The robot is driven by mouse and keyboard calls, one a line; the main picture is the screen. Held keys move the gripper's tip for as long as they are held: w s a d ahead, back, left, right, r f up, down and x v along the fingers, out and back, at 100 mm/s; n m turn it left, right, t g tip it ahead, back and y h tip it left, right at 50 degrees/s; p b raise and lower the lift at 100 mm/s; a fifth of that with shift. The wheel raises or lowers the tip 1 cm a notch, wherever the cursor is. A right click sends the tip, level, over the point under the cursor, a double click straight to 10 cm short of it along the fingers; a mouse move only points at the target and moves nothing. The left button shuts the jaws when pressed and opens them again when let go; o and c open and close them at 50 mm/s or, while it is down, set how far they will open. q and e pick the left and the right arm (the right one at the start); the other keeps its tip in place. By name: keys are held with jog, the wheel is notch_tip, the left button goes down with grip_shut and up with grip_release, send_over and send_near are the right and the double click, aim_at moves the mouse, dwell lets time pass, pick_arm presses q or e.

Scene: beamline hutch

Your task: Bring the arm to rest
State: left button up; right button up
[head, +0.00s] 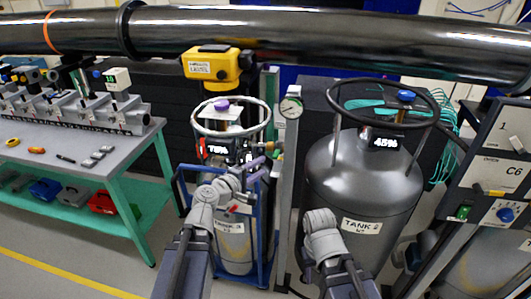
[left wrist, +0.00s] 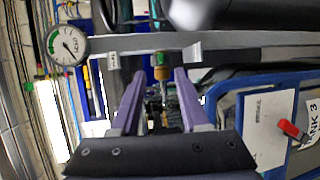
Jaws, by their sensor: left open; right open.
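My left arm comes in from the lower left in the head view. Its left gripper (head: 262,156) has purple fingers beside the smaller tank's ring and the upright post. In the left wrist view the left gripper (left wrist: 156,78) is open. A brass and green valve fitting (left wrist: 161,68) shows between the fingers, apparently beyond them; I cannot tell whether they touch it. My right arm (head: 325,245) comes up in front of the big grey tank (head: 365,180); its gripper is not visible.
A pressure gauge (head: 291,107) is on the post (head: 285,190). A black pipe (head: 330,40) with a yellow device (head: 213,66) crosses overhead. The smaller tank (head: 234,245) stands in a blue frame. A green bench (head: 120,165) is left, a control panel (head: 490,175) right.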

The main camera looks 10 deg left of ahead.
pick_arm(q)
jog(key=s+d+f+m+g+p, duration=0.2)
jog(key=s+d+f+m+g, duration=0.85)
jog(key=d+m, duration=0.2)
jog(key=s+a+f+m+g+y, duration=0.2)
jog(key=s+y, duration=0.2)
jog(key=s, duration=0.1)
jog(key=s+a+f+m+g+y+p, duration=0.1)
jog(key=s+m+g+y, duration=0.1)
jog(key=s, duration=0.4)
jog(key=shift+s+a+f+m+y+p, duration=0.2)
jog(key=shift+a+f+m+y+p, duration=0.25)
jog(key=shift+y, duration=0.55)
jog(key=shift+d+r, duration=0.1)
